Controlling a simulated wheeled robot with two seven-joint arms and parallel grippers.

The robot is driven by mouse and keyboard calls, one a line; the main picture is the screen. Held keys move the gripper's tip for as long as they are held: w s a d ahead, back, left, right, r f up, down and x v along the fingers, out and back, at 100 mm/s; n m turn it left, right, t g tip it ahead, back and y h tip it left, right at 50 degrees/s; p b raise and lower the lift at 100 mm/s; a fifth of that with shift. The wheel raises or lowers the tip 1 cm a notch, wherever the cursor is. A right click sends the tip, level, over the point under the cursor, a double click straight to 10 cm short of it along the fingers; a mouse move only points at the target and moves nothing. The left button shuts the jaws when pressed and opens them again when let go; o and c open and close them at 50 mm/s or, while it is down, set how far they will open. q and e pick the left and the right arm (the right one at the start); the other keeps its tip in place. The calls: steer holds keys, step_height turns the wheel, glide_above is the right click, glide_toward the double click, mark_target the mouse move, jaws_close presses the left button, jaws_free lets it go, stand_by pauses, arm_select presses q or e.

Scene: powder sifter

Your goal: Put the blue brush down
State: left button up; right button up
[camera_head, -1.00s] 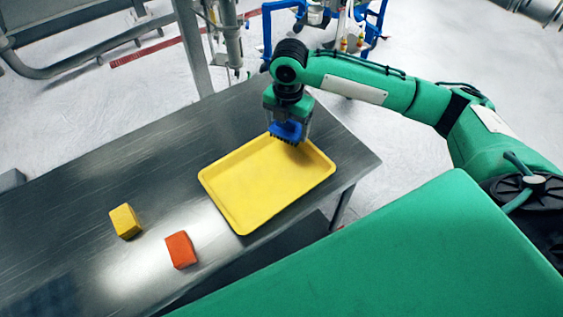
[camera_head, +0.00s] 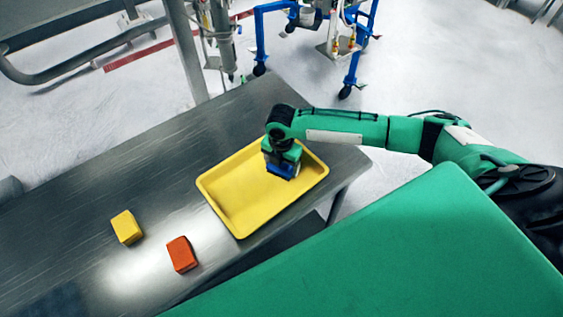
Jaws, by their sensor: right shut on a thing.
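The blue brush (camera_head: 281,171) is in my right gripper (camera_head: 283,162), which is shut on it. The brush is over the right part of the yellow tray (camera_head: 232,198), low near the tray floor. I cannot tell whether its bristles touch the tray. My gripper hides the top of the brush. My right arm reaches in from the right. My left gripper is not in view.
The tray lies on a dark metal table (camera_head: 100,185). A yellow block (camera_head: 126,227) and an orange-red block (camera_head: 182,254) stand left of the tray. A metal post (camera_head: 187,50) and a blue wheeled frame (camera_head: 259,38) are beyond the table.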

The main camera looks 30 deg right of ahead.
steer(key=shift+f, duration=0.15)
steer(key=o, duration=1)
step_height(320, 180, up, 11)
steer(key=b, duration=0.3)
steer(key=shift+r+b, duration=0.35)
steer(key=shift+r, duration=0.35)
